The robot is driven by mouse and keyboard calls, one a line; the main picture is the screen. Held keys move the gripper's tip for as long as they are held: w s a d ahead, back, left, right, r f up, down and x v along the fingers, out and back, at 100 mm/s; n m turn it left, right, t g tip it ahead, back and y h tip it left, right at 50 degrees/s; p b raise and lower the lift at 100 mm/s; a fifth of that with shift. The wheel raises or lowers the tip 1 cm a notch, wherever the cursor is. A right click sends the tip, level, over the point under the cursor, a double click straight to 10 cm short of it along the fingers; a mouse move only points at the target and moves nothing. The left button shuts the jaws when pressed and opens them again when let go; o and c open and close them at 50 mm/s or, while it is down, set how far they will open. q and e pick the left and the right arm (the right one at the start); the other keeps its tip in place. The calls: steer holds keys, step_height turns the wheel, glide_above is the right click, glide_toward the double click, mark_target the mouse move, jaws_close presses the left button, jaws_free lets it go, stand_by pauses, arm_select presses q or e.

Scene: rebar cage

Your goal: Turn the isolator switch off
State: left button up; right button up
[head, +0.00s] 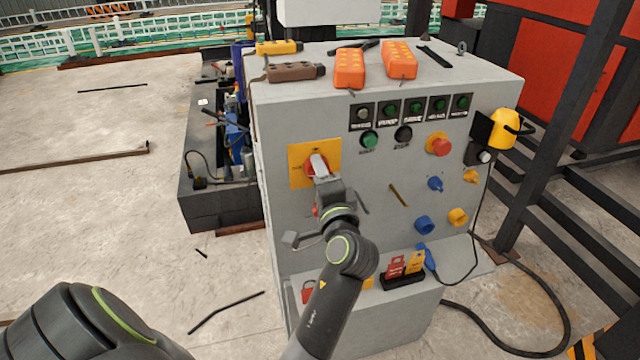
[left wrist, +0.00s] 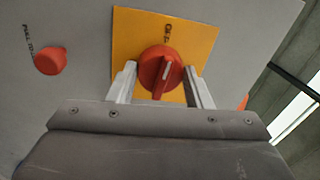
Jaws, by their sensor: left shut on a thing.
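The isolator switch is a red rotary knob (left wrist: 161,72) on a yellow plate (left wrist: 135,30), with a pale line along its raised handle. In the left wrist view the line runs nearly upright, leaning slightly right at the top. In the head view the yellow plate (head: 297,172) is on the left part of the grey cabinet front, and the knob is partly hidden by my gripper. My left gripper (head: 319,166) is shut on the knob, one finger on each side. My right gripper is in neither view.
The grey cabinet (head: 375,240) also carries indicator lamps, a red mushroom button (head: 440,145) and blue and yellow sockets. Orange remotes (head: 349,68) lie on top. A tag holder (head: 403,281) sits low right. A black cable (head: 520,345) loops on the floor at right.

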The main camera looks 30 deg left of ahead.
arm_select(q)
steer(key=shift+r+n, duration=0.15)
steer(key=shift+n, duration=0.45)
steer(key=o, duration=1)
steer(key=shift+b, duration=0.3)
steer(key=shift+f, duration=0.2)
